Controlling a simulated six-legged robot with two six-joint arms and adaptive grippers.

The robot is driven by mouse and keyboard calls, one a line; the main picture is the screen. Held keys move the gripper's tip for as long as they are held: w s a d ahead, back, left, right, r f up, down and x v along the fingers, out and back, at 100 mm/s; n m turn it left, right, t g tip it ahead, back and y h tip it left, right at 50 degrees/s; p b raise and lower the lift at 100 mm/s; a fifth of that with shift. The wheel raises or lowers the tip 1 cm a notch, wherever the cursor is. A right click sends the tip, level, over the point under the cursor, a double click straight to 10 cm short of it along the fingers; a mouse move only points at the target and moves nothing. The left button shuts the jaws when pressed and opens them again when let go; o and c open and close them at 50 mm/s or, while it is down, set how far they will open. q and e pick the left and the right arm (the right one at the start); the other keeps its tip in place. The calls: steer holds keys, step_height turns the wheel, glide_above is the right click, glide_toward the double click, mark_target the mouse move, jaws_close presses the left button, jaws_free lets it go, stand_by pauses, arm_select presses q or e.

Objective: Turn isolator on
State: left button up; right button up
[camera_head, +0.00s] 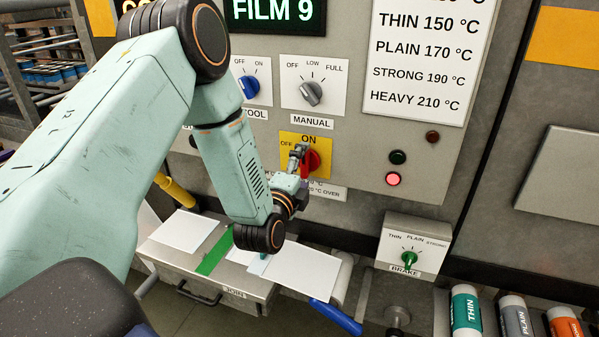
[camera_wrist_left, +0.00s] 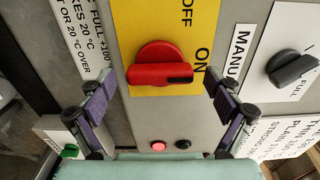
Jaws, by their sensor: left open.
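The isolator is a red knob (camera_wrist_left: 160,65) on a yellow plate (camera_wrist_left: 160,17) marked OFF and ON. In the head view the red knob (camera_head: 313,161) is partly hidden behind my left gripper (camera_head: 297,158). My left gripper (camera_wrist_left: 158,84) is open, with one finger on either side of the knob in the wrist view and clear gaps to it. It holds nothing. My right gripper is not in view.
The MANUAL knob (camera_head: 311,93) and the blue COOL knob (camera_head: 249,87) sit above. A lit red lamp (camera_head: 393,179) is to the right. The BRAKE box (camera_head: 412,245) with a green knob juts out at the lower right. A joining table (camera_head: 205,281) lies below my arm.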

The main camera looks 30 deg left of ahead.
arm_select(q)
steer(key=v, duration=1.1)
steer(key=shift+s, duration=0.4)
steer(key=x, duration=1.2)
steer(key=shift+d, duration=0.1)
